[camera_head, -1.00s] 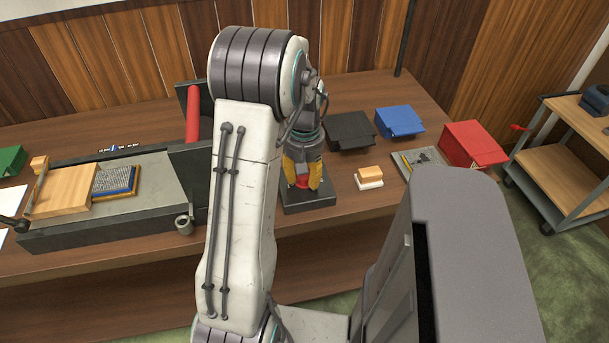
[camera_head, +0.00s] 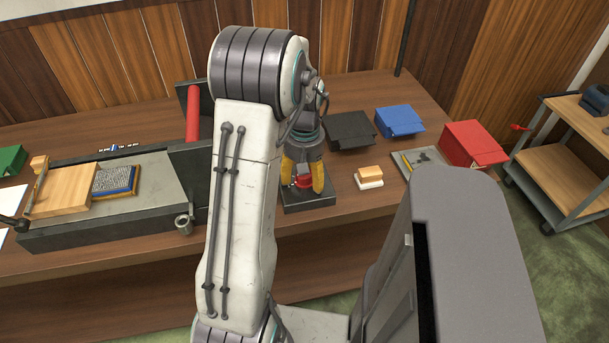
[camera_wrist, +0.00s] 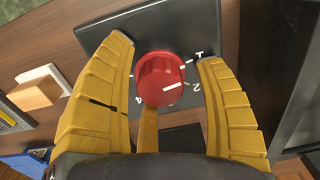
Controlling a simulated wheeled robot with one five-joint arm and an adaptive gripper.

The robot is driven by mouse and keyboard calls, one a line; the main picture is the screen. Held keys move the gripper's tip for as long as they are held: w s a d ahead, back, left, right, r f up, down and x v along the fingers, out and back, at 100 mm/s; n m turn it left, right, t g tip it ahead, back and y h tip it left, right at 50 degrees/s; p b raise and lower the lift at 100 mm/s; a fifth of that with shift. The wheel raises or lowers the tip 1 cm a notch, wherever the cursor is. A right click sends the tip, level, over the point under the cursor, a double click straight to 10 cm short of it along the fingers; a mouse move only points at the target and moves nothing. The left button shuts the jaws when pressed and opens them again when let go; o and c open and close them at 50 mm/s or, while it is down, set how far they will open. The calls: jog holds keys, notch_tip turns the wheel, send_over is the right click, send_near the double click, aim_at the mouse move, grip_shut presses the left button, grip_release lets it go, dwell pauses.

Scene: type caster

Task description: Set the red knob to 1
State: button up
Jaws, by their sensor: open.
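The red knob (camera_wrist: 160,77) sits on a dark box (camera_wrist: 172,32) with white numbers on its top. The white line on the knob points right, toward the 2. The 1 is above the 2, and a 4 shows at the lower left. In the head view, my gripper (camera_head: 303,186) is over the box (camera_head: 308,200), with part of the red knob (camera_head: 302,181) showing between the fingers.
A press bed with a red roller (camera_head: 192,113) stands left of my arm. A wooden block on a white base (camera_head: 369,177) lies right of the box. Black (camera_head: 349,131), blue (camera_head: 399,121) and red (camera_head: 473,144) boxes stand farther right.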

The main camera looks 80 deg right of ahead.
notch_tip(320, 180, up, 12)
dwell(0.7)
dwell(0.9)
